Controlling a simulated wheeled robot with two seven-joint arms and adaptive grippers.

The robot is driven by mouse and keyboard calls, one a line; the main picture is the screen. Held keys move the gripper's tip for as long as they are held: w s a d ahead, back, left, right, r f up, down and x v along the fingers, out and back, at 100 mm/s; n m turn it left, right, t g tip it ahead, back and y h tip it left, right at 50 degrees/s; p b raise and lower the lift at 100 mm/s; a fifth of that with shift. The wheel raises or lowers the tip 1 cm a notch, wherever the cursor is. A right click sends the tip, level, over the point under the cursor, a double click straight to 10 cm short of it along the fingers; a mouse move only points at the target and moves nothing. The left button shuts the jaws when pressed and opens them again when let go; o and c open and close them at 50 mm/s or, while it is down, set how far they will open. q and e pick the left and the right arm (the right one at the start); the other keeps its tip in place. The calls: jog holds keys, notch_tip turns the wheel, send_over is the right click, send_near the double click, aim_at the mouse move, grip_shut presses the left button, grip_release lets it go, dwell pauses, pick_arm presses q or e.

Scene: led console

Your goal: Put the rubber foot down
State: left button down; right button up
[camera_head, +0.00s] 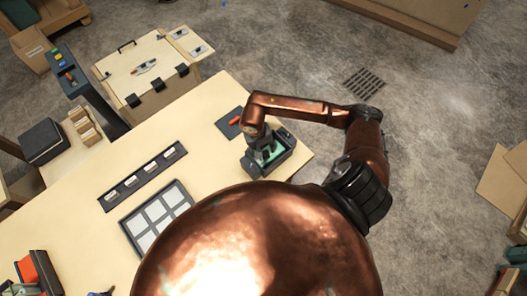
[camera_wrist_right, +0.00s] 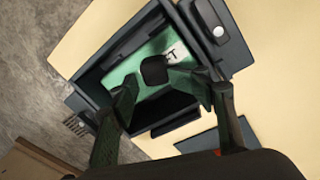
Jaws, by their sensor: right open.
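The rubber foot appears to be the small dark rounded block (camera_wrist_right: 154,70) on the green floor of a dark bin, beside a white label (camera_wrist_right: 176,53). The dark bin (camera_wrist_right: 92,82) stands near the table's right end in the head view (camera_head: 290,157). My right gripper (camera_wrist_right: 168,88) is over the bin, fingers spread with a gap between them, the block showing between the tips and apart from them. In the head view my right gripper (camera_head: 262,147) hides much of the bin's inside. My left gripper is not in view.
The pale wooden table (camera_head: 215,95) holds a dark mat (camera_head: 226,125) with an orange item, a dark slotted strip (camera_head: 143,178) and a framed panel of light squares (camera_head: 157,216). A wooden chest (camera_head: 150,75) stands behind. My copper body hides the table's front.

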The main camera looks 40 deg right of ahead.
notch_tip(320, 180, up, 11)
jog(key=a+b, duration=0.1)
jog(key=b, duration=0.1)
jog(key=shift+w+a+f, duration=0.2)
jog(key=shift+a, duration=0.05)
dwell(1.0)
